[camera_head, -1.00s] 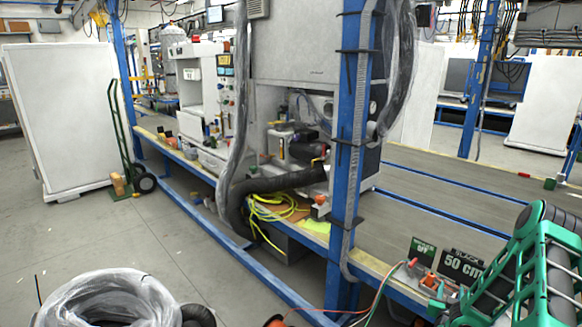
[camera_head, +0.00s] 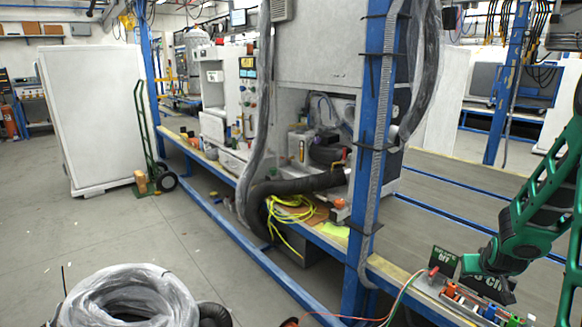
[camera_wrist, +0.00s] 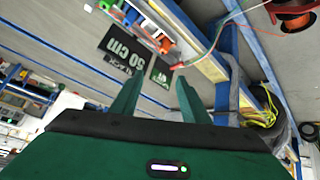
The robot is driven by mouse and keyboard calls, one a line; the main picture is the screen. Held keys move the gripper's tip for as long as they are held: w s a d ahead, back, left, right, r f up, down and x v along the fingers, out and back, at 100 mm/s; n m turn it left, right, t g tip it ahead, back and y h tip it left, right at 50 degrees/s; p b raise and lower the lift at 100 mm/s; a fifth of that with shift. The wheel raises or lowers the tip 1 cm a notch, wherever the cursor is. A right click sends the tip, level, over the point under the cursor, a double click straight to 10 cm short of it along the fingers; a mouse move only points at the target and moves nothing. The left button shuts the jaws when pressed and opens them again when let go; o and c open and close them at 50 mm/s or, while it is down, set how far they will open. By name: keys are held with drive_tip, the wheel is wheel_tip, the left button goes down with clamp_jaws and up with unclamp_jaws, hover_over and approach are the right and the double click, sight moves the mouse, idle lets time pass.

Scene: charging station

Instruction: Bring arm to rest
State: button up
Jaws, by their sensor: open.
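My green arm comes in from the right edge in the head view. Its end, my gripper (camera_head: 480,263), hangs over the workbench (camera_head: 430,180) near its front edge, in front of the small dark signs (camera_head: 445,261). In the wrist view my gripper (camera_wrist: 158,78) has its two green fingers apart, with nothing between them.
A blue post (camera_head: 368,150) rises from the bench edge, left of my arm. Small coloured parts (camera_head: 465,300) and wires lie by the bench edge. A plastic-lined bin (camera_head: 125,295) stands at lower left. Open floor (camera_head: 120,225) lies left of the bench.

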drive_tip(key=s+a+r+m+g+y, duration=0.1)
drive_tip(key=s+a+r, duration=0.4)
drive_tip(key=s, duration=0.6)
drive_tip(key=s+a+r+m+g+y, duration=0.1)
drive_tip(key=s+a+r+g, duration=0.2)
drive_tip(key=s, duration=0.8)
drive_tip(key=s+a+r+m+g+y, duration=0.1)
drive_tip(key=s+a+r+g+y, duration=0.1)
drive_tip(key=s+a+r, duration=0.4)
drive_tip(key=s+a+g, duration=0.1)
drive_tip(key=s+a, duration=0.1)
drive_tip(key=s, duration=0.3)
drive_tip(key=shift+s+r, duration=0.25)
drive_tip(key=shift+r, duration=0.05)
drive_tip(key=shift+c, duration=1.4)
